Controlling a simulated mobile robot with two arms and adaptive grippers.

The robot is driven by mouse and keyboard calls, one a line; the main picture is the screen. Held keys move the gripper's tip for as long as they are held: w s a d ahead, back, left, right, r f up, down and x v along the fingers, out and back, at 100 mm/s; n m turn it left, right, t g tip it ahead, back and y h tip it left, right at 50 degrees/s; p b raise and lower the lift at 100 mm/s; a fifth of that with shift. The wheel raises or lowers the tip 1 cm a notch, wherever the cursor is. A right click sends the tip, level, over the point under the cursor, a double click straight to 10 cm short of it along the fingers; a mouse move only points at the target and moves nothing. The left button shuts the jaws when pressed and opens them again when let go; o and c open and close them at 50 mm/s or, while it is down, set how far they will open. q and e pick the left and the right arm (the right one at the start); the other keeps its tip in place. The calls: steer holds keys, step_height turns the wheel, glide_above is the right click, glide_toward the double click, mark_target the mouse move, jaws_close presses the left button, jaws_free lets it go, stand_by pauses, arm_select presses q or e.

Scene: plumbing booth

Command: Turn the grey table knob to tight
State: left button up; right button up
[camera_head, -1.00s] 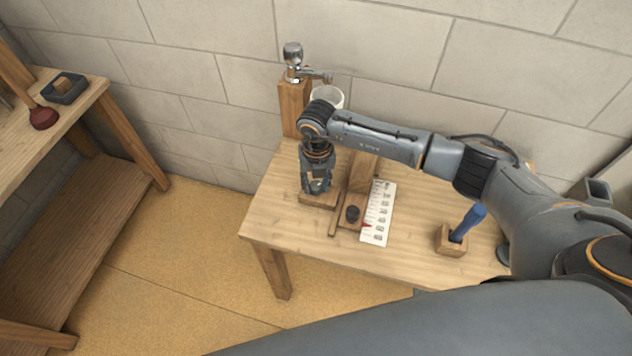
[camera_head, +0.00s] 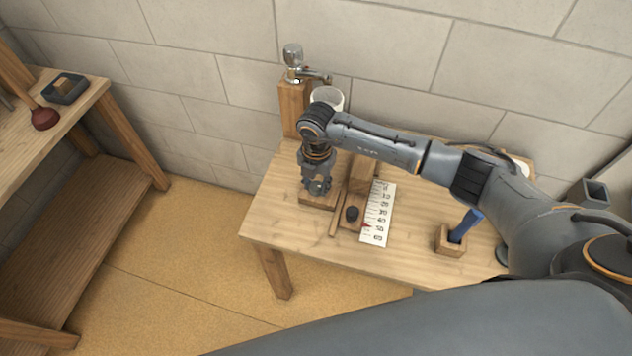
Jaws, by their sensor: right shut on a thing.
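My right gripper (camera_head: 317,187) points down over a small wooden block (camera_head: 318,202) on the wooden table (camera_head: 290,222). Its fingers are shut on the grey table knob at the top of this block. The knob is almost wholly hidden by the gripper, so I cannot read its angle or any mark on it. My left gripper is not in view.
Right of the gripper are a wooden slide with a dark knob (camera_head: 352,214) and a white scale card (camera_head: 378,215). A blue-handled tool (camera_head: 467,222) stands in a wooden holder. Behind are a metal tap (camera_head: 293,60) on a post and a white cup (camera_head: 327,98).

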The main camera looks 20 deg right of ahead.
mark_target(317, 185)
stand_by(0.4)
steer(key=o, duration=1.1)
steer(key=shift+o, duration=0.2)
step_height(317, 185, up, 12)
steer(key=shift+s, duration=0.1)
